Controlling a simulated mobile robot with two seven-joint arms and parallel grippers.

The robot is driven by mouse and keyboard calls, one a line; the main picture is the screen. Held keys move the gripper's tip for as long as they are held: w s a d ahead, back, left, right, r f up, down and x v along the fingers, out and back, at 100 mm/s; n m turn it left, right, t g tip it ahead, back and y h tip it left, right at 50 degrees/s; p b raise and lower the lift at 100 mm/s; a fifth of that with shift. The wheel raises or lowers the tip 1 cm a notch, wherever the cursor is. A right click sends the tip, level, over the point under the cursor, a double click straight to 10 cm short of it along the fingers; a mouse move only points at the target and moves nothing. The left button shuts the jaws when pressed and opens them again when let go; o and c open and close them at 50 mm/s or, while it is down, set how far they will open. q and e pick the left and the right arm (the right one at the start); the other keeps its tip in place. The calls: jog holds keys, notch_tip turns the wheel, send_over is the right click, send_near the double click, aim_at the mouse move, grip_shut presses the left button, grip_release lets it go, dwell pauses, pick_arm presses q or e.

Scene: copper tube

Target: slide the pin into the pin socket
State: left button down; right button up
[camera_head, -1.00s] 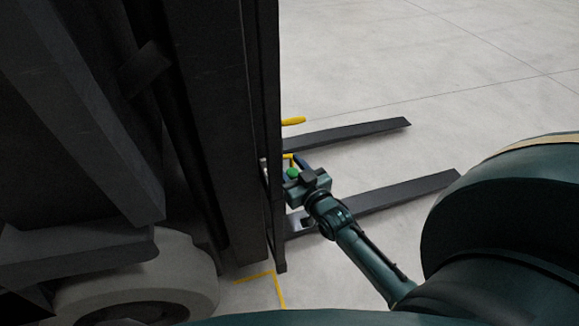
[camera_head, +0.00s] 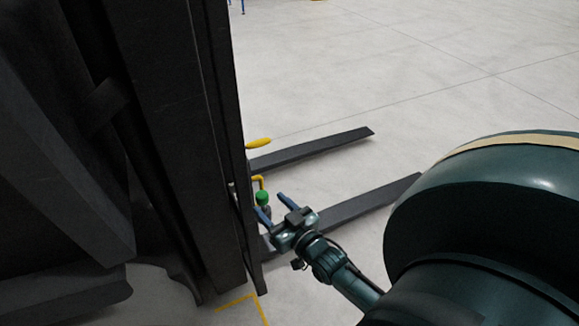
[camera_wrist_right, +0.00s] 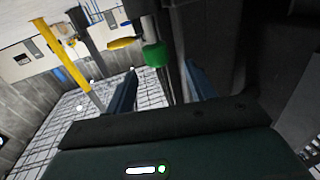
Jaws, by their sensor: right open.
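A green knob (camera_head: 262,196) stands at the dark mast's right edge, beside a bent yellow piece (camera_head: 258,181). I cannot tell which part is the pin, and no socket opening can be made out. My right gripper (camera_head: 273,207) is open, with its two blue fingers apart, just below and right of the green knob. In the right wrist view, the green knob (camera_wrist_right: 155,54) shows ahead, between the two fingers (camera_wrist_right: 160,85) in the picture. Nothing is seen gripped. My left gripper is not in view.
The dark forklift mast (camera_head: 185,150) fills the left side, close to my right gripper. A yellow handle (camera_head: 259,142) sticks out from it. Two forks (camera_head: 315,149) extend right, low over the floor.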

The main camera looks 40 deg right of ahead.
jog(key=s, duration=0.6)
jog(key=shift+d+p, duration=0.15)
jog(key=shift+p, duration=0.2)
jog(key=shift+s, duration=0.1)
